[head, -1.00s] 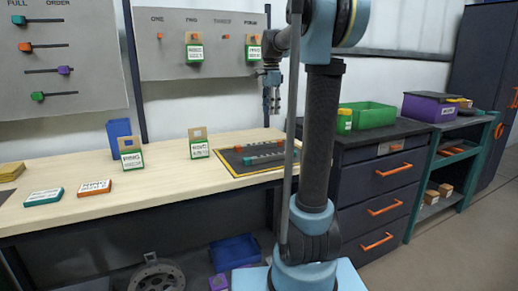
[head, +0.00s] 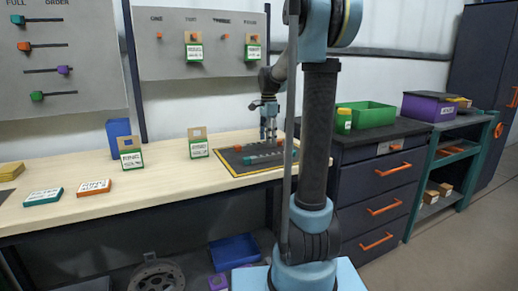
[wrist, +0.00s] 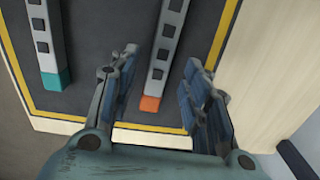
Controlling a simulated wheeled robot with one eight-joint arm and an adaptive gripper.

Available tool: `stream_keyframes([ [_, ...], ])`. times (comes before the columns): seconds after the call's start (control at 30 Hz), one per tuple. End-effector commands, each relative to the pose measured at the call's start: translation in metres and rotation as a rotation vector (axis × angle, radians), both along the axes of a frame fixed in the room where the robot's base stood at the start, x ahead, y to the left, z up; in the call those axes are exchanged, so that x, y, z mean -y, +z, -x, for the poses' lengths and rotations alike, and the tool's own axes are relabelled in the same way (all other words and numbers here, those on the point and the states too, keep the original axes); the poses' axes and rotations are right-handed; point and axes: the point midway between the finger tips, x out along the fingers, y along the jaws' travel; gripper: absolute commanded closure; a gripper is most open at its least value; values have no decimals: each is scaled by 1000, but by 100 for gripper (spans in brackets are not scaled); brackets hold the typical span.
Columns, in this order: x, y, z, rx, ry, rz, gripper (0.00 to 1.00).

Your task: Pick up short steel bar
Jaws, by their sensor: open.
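Two grey steel bars with dark square marks lie on a dark mat with a yellow border (head: 232,171). One has orange ends (wrist: 165,45); it looks like the shorter one in the head view. The other has teal ends (head: 262,157) and lies nearer the mat's front edge, shown at the left in the wrist view (wrist: 48,50). My gripper (head: 268,137) is above the mat, pointing down. In the wrist view its open fingers (wrist: 161,62) appear on either side of the orange-ended bar, with nothing held. Its height above the bar is hard to tell.
A grey pegboard (head: 165,55) rises behind. A dark cabinet with a green bin (head: 366,115) stands at the right.

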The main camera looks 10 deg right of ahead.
Motion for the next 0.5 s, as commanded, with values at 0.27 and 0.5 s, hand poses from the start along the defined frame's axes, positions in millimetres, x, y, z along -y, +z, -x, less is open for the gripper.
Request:
stream_keyframes([
  [0.27, 0, -24, 1, 0, 0, 0, 57],
  [0.5, 0, -24, 0, 0, -1, 0, 59],
])
